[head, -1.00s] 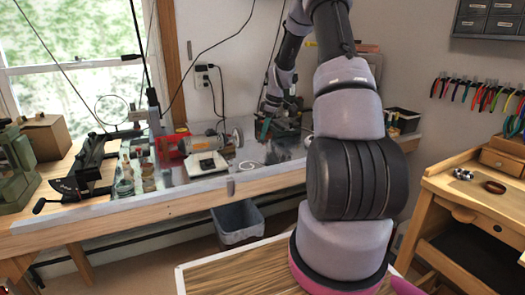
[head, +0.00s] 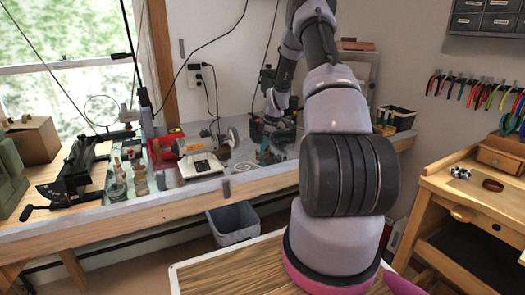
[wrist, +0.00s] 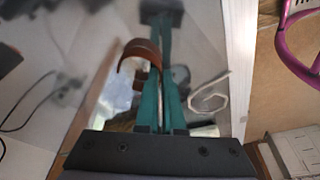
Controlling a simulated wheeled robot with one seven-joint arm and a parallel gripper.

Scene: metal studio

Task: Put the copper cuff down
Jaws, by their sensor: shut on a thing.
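My gripper (wrist: 168,85) has teal fingers and is shut on the copper cuff (wrist: 139,49), a curved brown-orange band that juts out to the left of the fingers in the wrist view. Part of the cuff is hidden behind the fingers. In the head view my gripper (head: 265,142) points down over the grey top of the long workbench (head: 240,180), right of the white scale. The cuff is too small to make out there. Whether it touches the bench top cannot be told.
A white scale (head: 202,166), a red-and-grey machine (head: 165,148) and several small jars (head: 140,180) stand left of the gripper. A pale loop (wrist: 210,95) lies near the fingers. A reddish-brown ring (head: 492,185) lies on the right-hand bench (head: 450,188).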

